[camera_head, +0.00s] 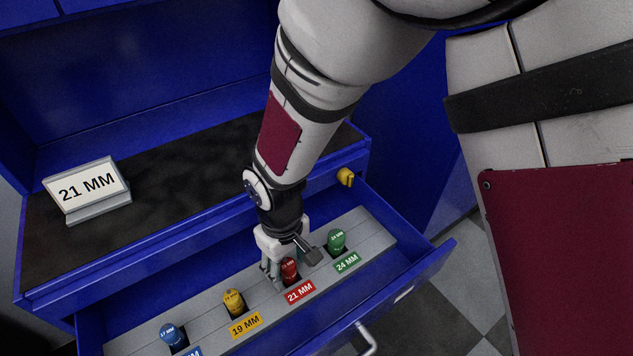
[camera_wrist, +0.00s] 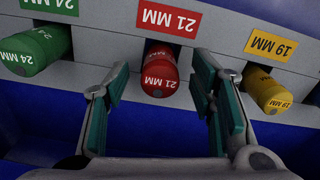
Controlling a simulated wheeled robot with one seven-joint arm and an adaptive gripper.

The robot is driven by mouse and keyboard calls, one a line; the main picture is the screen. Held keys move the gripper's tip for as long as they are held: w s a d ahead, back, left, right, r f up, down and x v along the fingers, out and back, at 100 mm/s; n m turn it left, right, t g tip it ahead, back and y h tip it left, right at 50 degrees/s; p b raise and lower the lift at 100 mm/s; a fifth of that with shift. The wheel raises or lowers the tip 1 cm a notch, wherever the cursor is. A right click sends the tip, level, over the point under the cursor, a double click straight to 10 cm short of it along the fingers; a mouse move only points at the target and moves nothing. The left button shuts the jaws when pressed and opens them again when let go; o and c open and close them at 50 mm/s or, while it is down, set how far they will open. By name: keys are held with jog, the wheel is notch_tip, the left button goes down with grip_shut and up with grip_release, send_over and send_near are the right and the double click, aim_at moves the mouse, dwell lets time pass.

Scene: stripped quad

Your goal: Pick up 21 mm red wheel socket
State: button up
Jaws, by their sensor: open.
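The red 21 mm socket (camera_head: 290,270) stands in its slot in the grey rack, behind a red 21 MM label (camera_head: 300,292). In the wrist view the red socket (camera_wrist: 160,72) shows at the upper middle, between and beyond the fingertips. My gripper (camera_head: 283,268) is above the rack at the red socket, fingers pointing down. In the wrist view my gripper (camera_wrist: 160,85) is open, with one teal-padded finger to each side of the socket's line. Nothing is between the pads. Part of the socket is hidden by my gripper in the head view.
The grey rack (camera_head: 207,285) lies in an open blue drawer (camera_head: 420,262). A green 24 mm socket (camera_head: 337,241), a yellow 19 mm socket (camera_head: 233,301) and a blue socket (camera_head: 172,336) flank the red one. A 21 MM sign (camera_head: 88,188) stands on the dark worktop (camera_head: 170,205).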

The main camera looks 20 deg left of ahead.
jog(key=shift+f, duration=0.75)
grip_shut()
jog(key=shift+r, duration=0.1)
